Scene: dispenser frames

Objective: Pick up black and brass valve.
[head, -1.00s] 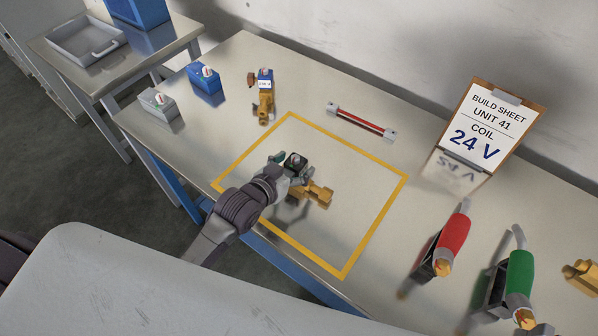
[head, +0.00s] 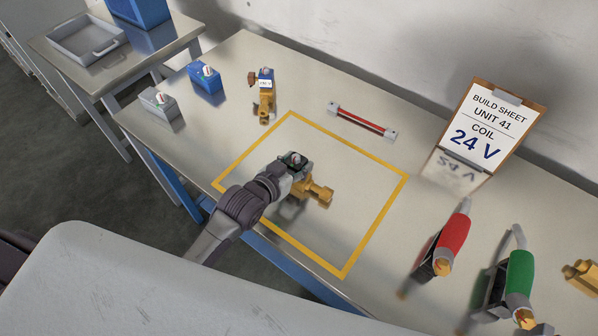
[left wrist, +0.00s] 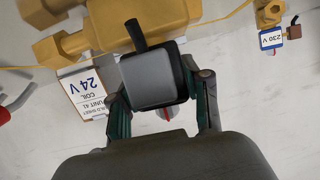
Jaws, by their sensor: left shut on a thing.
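The black and brass valve stands inside the yellow square on the bench. Its brass body (head: 320,193) shows in the head view, with the black coil block (head: 296,158) on top. In the left wrist view, the coil block (left wrist: 150,79) sits between the two green-grey fingers, and the brass body (left wrist: 85,40) lies beyond it. My left gripper (head: 290,171) is shut on the coil block, and its fingers partly cover the block in the head view. My right gripper is not in view.
A brass valve with a blue 230 V coil (head: 265,85) stands behind the yellow outline (head: 377,220). Blue (head: 206,80) and grey (head: 158,101) blocks stand at left. A red bar (head: 360,122), clipboard (head: 490,118), red tool (head: 452,240) and green tool (head: 519,272) are right.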

